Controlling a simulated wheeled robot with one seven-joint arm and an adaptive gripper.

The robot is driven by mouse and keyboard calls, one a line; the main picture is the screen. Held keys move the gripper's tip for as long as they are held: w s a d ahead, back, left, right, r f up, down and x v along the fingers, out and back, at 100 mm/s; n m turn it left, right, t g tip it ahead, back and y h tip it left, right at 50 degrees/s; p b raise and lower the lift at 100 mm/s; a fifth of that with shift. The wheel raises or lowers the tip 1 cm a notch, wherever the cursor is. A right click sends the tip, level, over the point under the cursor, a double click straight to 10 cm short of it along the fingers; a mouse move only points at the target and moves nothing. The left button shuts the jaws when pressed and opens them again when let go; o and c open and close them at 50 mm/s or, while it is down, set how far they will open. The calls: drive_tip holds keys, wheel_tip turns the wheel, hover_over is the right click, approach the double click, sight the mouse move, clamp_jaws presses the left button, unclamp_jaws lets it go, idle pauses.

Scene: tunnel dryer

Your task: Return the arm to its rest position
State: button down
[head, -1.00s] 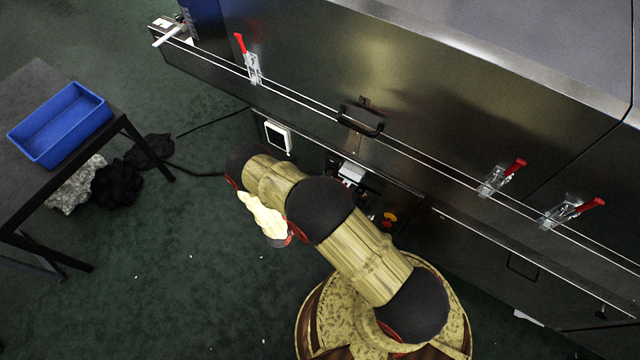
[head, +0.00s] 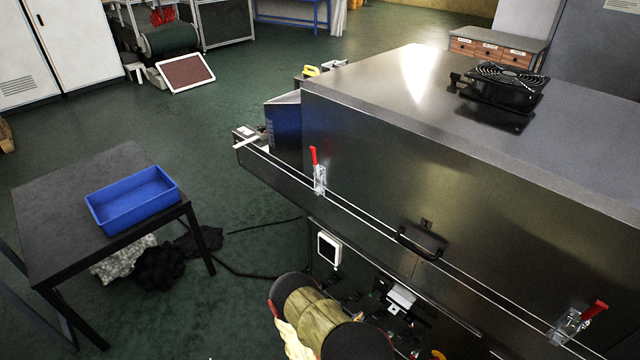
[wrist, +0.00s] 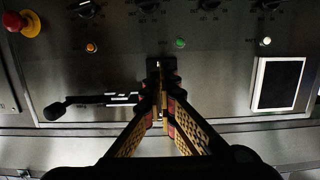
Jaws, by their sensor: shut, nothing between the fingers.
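My gripper (wrist: 160,98) shows in the wrist view with its two fingers brought together and nothing between them. It points at the dryer's control panel (wrist: 215,75), in front of a dark switch or latch at the panel's lower middle; I cannot tell whether it touches it. In the head view only part of my arm shows at the bottom, folded low in front of the tunnel dryer (head: 370,150); the gripper itself is out of that view.
The panel has a red stop button (wrist: 22,22), a black lever handle (wrist: 90,102) and a white-framed screen (wrist: 279,84). A dark table (head: 75,180) with an empty blue bin (head: 135,222) stands at left. Red-handled clamps (head: 319,175) jut from the dryer. Green floor lies between.

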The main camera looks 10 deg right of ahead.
drive_tip(key=shift+f, duration=0.1)
drive_tip(key=s+a+f+n+g+y, duration=0.2)
drive_tip(key=s+a+f+g+y, duration=0.15)
drive_tip(key=f, duration=0.75)
drive_tip(key=s+a+n+g+y, duration=0.25)
drive_tip(key=a+y, duration=0.35)
drive_tip(key=a, duration=0.4)
drive_tip(key=s+a+r+n+g+y+p, duration=0.15)
drive_tip(key=a+r, duration=0.25)
drive_tip(key=r, duration=0.6)
drive_tip(key=s+a+r+n+g+y, duration=0.1)
drive_tip(key=a+r+n+g+y, duration=0.3)
drive_tip(key=r, duration=0.6)
drive_tip(key=s+d+r+t+p, duration=0.2)
drive_tip(key=s+d+r, duration=0.3)
drive_tip(key=r, duration=1.3)
drive_tip(key=s+d+r+t+h+p, duration=0.1)
drive_tip(key=s+d+r+t, duration=0.2)
drive_tip(key=r, duration=1.6)
drive_tip(key=s+d+r+t+h+p, duration=0.1)
drive_tip(key=s+d+r, duration=0.7)
drive_tip(key=r, duration=1.1)
drive_tip(key=shift+s+n+t+p, duration=0.4)
drive_tip(key=shift+t+p, duration=0.4)
drive_tip(key=shift+t, duration=0.15)
